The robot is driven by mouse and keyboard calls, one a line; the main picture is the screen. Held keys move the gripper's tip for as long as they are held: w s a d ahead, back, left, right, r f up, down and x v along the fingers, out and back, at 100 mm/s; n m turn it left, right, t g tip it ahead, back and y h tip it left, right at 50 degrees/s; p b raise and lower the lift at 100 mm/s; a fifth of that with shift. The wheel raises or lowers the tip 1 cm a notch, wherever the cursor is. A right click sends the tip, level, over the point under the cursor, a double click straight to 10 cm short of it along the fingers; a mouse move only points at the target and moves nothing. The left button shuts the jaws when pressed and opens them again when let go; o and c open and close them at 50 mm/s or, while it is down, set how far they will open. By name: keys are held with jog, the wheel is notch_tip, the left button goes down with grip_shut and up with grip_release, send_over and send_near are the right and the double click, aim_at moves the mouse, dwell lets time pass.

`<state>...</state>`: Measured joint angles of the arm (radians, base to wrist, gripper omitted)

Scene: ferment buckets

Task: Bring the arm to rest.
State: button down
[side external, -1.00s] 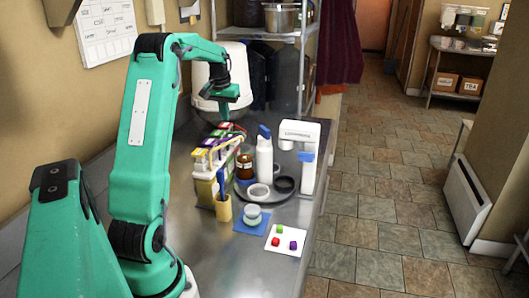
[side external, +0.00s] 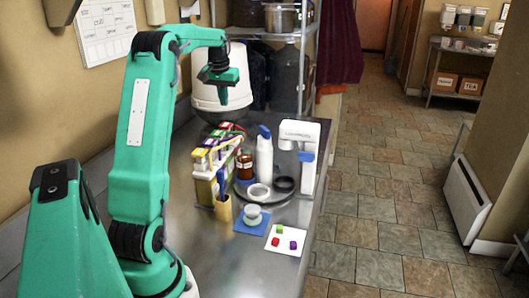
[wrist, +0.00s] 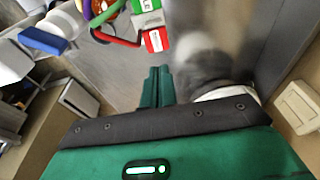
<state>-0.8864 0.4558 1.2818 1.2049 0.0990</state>
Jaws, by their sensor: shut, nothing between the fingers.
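My gripper (side external: 223,98) hangs in the air over the far part of the steel counter (side external: 240,262), in front of a large white rounded vessel (side external: 205,98) in the side view. Its fingers point down, are closed together and hold nothing. In the wrist view the gripper (wrist: 158,72) shows as two green fingers side by side with bare counter beyond them. My arm is raised and bent over the counter, apart from the objects on it.
Boxes with coloured tops (side external: 203,188), an amber jar (side external: 244,168), a white bottle (side external: 264,160) and a white device (side external: 310,160) stand below and nearer. A blue mat (side external: 240,228) holds a small jar. A white card (side external: 285,250) holds three coloured cubes. A wire rack (side external: 300,75) stands behind.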

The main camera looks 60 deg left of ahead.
jog(key=shift+r, duration=0.4)
jog(key=d+r+m+t, duration=0.1)
jog(key=d+r+m, duration=0.15)
jog(key=d, duration=1.05)
jog(key=d+r+m+t, duration=0.1)
jog(key=d+r+m, duration=0.15)
jog(key=d, duration=1.05)
jog(key=s+d+f+m+t+h, duration=0.1)
jog(key=s+d+f+m, duration=0.1)
jog(key=s+d, duration=0.4)
jog(key=s+d+f+m+t, duration=0.1)
jog(key=s+d+f, duration=0.3)
jog(key=d, duration=0.7)
jog(key=s+m, duration=0.1)
jog(key=s, duration=0.1)
jog(key=shift+s+f+h, duration=0.35)
jog(key=shift+h, duration=0.05)
